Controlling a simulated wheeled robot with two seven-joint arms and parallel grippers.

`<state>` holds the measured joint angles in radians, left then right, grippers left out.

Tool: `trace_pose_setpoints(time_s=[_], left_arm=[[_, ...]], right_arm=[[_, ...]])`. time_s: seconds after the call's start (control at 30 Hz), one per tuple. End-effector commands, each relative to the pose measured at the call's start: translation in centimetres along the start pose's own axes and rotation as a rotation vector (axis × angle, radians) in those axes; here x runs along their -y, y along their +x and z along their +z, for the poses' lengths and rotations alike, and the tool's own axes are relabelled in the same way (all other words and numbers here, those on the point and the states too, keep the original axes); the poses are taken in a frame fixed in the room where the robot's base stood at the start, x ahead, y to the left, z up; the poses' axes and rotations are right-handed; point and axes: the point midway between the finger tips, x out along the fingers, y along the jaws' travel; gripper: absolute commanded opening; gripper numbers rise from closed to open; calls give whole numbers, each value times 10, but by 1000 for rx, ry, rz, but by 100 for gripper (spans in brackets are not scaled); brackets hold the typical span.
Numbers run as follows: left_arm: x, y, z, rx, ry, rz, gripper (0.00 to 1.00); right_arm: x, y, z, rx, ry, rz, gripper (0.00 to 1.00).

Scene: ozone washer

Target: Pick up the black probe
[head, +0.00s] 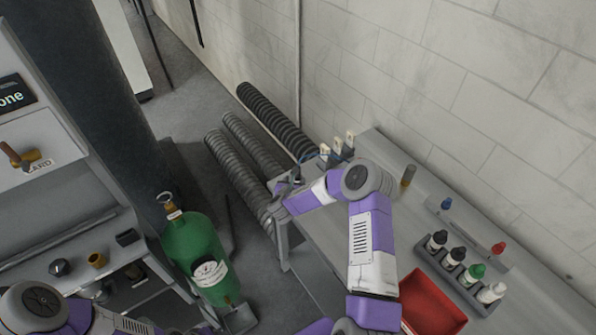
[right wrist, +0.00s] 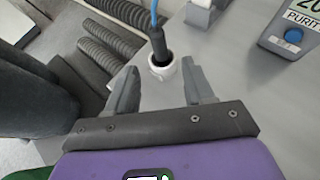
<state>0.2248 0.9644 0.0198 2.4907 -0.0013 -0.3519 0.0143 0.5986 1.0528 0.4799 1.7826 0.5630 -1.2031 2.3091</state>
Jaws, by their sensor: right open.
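The black probe (right wrist: 158,46), with a blue cable at its top, stands in a white ring-shaped holder (right wrist: 163,68) in the right wrist view. My right gripper (right wrist: 160,80) is open, with one finger on each side of the holder and probe line. The probe is just beyond the fingertips, and nothing is held. In the head view my right gripper (head: 283,190) is at the far left end of the grey bench (head: 385,160), and the probe is too small or hidden to make out there. My left gripper is out of view; only part of my left arm shows at the lower left.
Small upright devices (head: 337,148) stand at the bench end beside my right gripper. A rack of several dropper bottles (head: 465,268) and a red tray (head: 430,303) are nearer. A meter (right wrist: 292,32) lies right of the probe. A green cylinder (head: 196,255) stands on the floor.

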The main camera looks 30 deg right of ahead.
Motion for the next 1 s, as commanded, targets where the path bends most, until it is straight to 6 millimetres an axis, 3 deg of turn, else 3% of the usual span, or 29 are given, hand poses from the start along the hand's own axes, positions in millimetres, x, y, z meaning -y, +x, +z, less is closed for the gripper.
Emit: trace_pose_setpoints(time_s=[0.63,1.0], left_arm=[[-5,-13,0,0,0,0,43],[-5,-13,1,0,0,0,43]], right_arm=[[0,64,-1,-1,5,-1,52],[0,73,-1,-1,2,1,52]])
